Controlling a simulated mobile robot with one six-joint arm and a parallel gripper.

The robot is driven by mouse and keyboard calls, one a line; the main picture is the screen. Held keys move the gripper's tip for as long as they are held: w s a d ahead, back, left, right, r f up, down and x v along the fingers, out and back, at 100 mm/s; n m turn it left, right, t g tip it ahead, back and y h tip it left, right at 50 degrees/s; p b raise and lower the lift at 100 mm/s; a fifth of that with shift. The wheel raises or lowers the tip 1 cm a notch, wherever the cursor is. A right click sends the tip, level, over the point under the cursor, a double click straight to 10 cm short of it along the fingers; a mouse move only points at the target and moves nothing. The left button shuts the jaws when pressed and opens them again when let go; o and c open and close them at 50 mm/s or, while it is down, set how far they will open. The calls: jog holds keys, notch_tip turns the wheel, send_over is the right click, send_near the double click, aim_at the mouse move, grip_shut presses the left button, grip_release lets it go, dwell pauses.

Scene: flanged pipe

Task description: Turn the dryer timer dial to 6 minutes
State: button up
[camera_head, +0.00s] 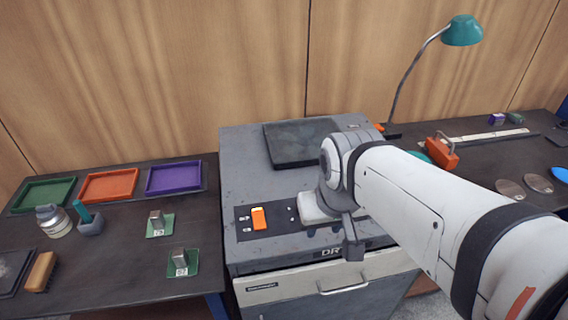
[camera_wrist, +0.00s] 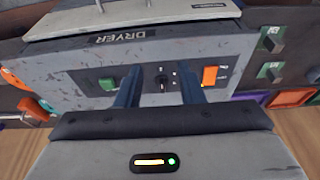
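The dryer (camera_head: 240,165) is a grey box with a dark control strip on its sloped top. In the wrist view, which is upside down, the timer dial (camera_wrist: 162,82) is a small dark round knob with a light pointer mark and small white marks around it. My gripper (camera_wrist: 160,84) is open, with one blue-grey finger on each side of the dial. A gap shows between each finger and the dial in this view; how near they are in height I cannot tell. In the head view my wrist hides the dial.
An orange switch (camera_wrist: 210,75) and a green switch (camera_wrist: 107,84) flank the dial on the panel. The dryer's front has a handle (camera_head: 343,288). A dark glass lid (camera_head: 295,143) lies behind my wrist. Side tables hold trays, a lamp (camera_head: 461,31) and small parts.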

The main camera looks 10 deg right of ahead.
jog(key=w+f+g, duration=0.1)
jog(key=w, duration=0.4)
jog(key=w+f+g+p, duration=0.1)
jog(key=w, duration=0.4)
jog(key=w+f+g, duration=0.1)
jog(key=w, duration=0.5)
jog(key=shift+w+d, duration=0.1)
jog(key=shift+d, duration=0.2)
jog(key=shift+f+p, duration=0.65)
jog(key=shift+f, duration=3.2)
